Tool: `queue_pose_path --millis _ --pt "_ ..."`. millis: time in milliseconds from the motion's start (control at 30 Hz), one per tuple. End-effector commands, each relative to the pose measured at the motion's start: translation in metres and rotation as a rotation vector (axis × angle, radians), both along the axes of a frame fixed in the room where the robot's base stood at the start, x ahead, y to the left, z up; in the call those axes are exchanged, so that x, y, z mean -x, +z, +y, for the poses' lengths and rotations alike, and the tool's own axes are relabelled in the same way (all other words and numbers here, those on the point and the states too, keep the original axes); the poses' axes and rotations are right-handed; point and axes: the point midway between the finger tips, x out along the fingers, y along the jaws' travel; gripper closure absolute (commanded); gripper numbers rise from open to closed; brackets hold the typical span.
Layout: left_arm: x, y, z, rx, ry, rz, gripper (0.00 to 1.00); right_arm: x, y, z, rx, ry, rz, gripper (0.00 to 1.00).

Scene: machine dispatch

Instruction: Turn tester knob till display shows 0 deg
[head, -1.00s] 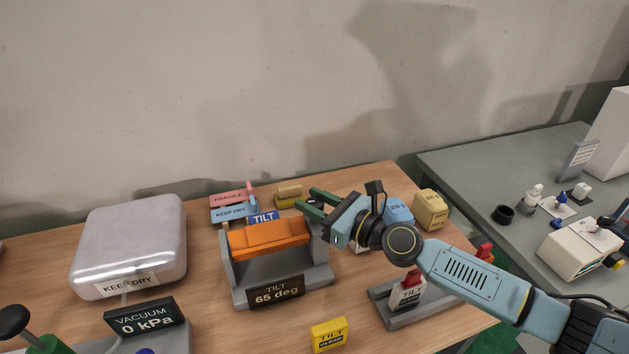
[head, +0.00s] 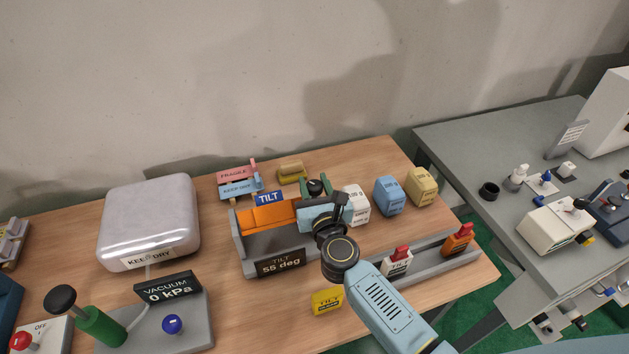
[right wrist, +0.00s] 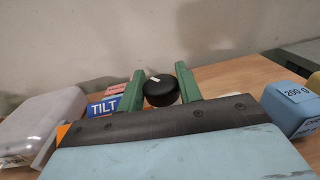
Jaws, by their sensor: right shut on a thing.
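The tilt tester (head: 236,250) is a grey stand with an orange cradle (head: 270,216) on the wooden table. Its display (head: 281,264) reads TILT 55 deg. Its black round knob (head: 316,187) shows just behind my right gripper (head: 317,187). In the right wrist view the knob (right wrist: 161,90) sits between the two green fingers (right wrist: 160,88), and the gripper is shut on it. My right arm covers the tester's right end. My left gripper is not in view.
A blue TILT sign (head: 268,198) stands behind the tester. White, blue (head: 388,196) and yellow (head: 421,186) weights stand to the right. A yellow TILT block (head: 326,301) lies in front. The silver KEEP DRY case (head: 150,220) and vacuum unit (head: 168,289) are left.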

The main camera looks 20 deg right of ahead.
Motion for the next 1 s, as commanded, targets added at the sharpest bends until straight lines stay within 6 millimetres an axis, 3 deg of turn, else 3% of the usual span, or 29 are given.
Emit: queue_pose_path --millis 500,1000 --pt "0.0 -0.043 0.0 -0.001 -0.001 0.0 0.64 -0.001 -0.003 0.001 -0.003 -0.368 -0.003 0.88" --pt "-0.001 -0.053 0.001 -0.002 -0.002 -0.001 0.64 -0.001 0.001 0.0 0.002 -0.452 -0.003 0.88"
